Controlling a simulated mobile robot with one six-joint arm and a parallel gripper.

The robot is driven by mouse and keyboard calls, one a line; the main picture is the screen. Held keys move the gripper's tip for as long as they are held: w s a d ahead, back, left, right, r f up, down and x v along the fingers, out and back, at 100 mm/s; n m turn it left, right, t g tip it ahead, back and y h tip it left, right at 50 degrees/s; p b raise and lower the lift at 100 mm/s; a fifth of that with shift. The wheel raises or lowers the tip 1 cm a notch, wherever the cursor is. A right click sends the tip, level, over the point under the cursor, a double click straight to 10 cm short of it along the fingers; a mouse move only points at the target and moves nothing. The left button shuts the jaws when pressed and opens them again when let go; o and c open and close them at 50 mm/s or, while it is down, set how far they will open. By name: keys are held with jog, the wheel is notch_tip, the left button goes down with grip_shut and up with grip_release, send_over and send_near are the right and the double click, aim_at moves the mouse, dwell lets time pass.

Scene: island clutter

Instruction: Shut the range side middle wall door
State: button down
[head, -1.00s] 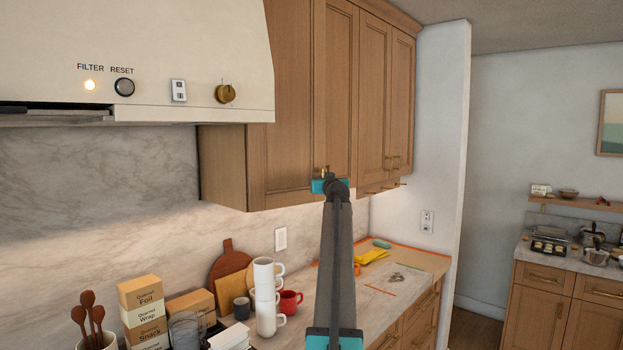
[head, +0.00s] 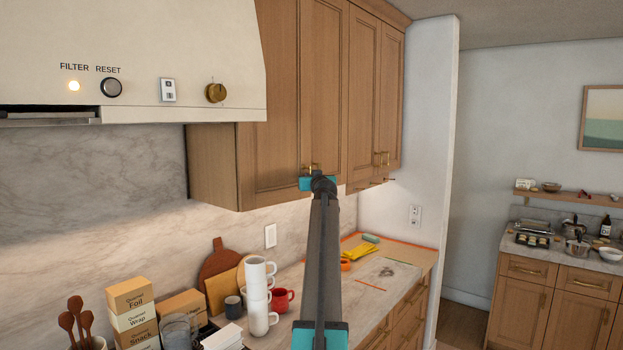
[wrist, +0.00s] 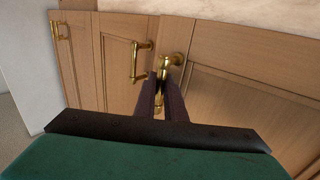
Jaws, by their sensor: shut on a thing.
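The range side middle wall door (head: 272,150) is the wooden panel just right of the hood. It looks flush or nearly flush with the neighbouring door (head: 325,95); a small gap cannot be ruled out. My gripper (head: 315,180) is at its lower right corner, by the brass handles. In the wrist view my gripper (wrist: 164,88) is shut on the brass handle (wrist: 176,66) of this door, whose panel (wrist: 240,95) fills the right side. The neighbouring door's brass handle (wrist: 140,62) is close beside the fingers. The fingers partly hide the grasped handle.
The range hood (head: 130,60) stands close on the left. Below, the counter holds stacked white mugs (head: 259,295), a red mug (head: 281,299) and boxes (head: 130,295). A white wall (head: 415,130) ends the cabinets on the right.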

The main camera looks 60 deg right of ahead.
jog(key=c, duration=2.1)
grip_release()
jog(key=shift+d, duration=0.1)
jog(key=shift+b+v, duration=3.1)
jog(key=shift+v, duration=3.85)
